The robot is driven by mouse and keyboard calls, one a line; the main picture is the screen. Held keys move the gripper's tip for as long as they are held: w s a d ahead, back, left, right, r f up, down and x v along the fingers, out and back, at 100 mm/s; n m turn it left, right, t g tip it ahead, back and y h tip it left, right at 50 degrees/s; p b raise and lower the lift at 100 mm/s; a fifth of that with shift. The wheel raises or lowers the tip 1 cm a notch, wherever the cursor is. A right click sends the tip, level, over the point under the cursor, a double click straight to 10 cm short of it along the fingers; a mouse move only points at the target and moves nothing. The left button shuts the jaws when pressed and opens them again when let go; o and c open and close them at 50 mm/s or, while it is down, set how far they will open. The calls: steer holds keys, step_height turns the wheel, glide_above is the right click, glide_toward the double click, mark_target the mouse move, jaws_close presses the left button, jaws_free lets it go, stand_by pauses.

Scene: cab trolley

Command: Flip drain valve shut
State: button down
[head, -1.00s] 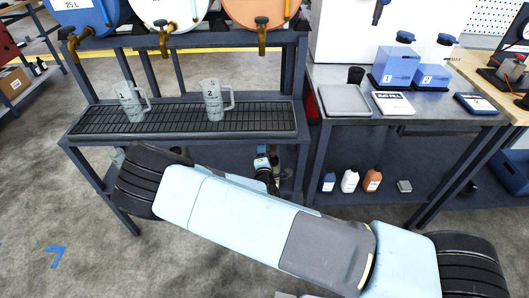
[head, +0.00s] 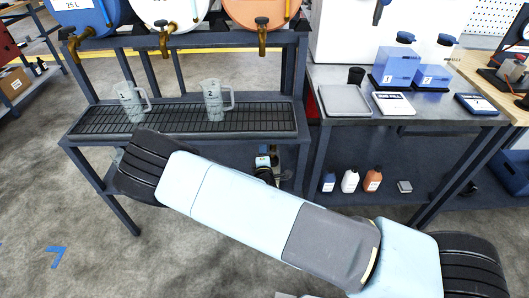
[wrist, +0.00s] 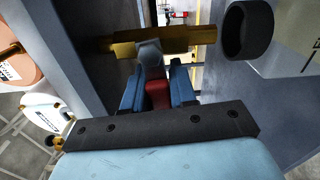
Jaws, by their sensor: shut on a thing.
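The drain valve shows in the wrist view as a brass body (wrist: 185,40) running left to right, with a grey hub (wrist: 150,57) on it. A red lever (wrist: 158,95) runs from the hub toward the camera, roughly crosswise to the brass body. My gripper (wrist: 157,85) has its blue fingers on both sides of the red lever and is shut on it. The lever's end is hidden between the fingers and behind the dark gripper mount. In the head view the valve cannot be seen; my arm reaches under the drum rack, and the fingers are hidden there.
A black round pipe end or cup (wrist: 248,30) lies right of the valve in the wrist view. The rack's grate (head: 185,120) carries jug 1 (head: 130,102) and jug 2 (head: 214,100). Small bottles (head: 350,180) stand on the lower shelf right of my arm.

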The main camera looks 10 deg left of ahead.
steer(key=shift+r+m, duration=0.1)
steer(key=shift+m, duration=0.4)
steer(key=shift+d, duration=0.1)
steer(key=c, duration=1)
jaws_free()
steer(key=shift+s, duration=0.15)
steer(key=v, duration=1.3)
steer(key=shift+s, duration=0.25)
steer(key=shift+w+d+r, duration=0.1)
steer(key=shift+w, duration=0.05)
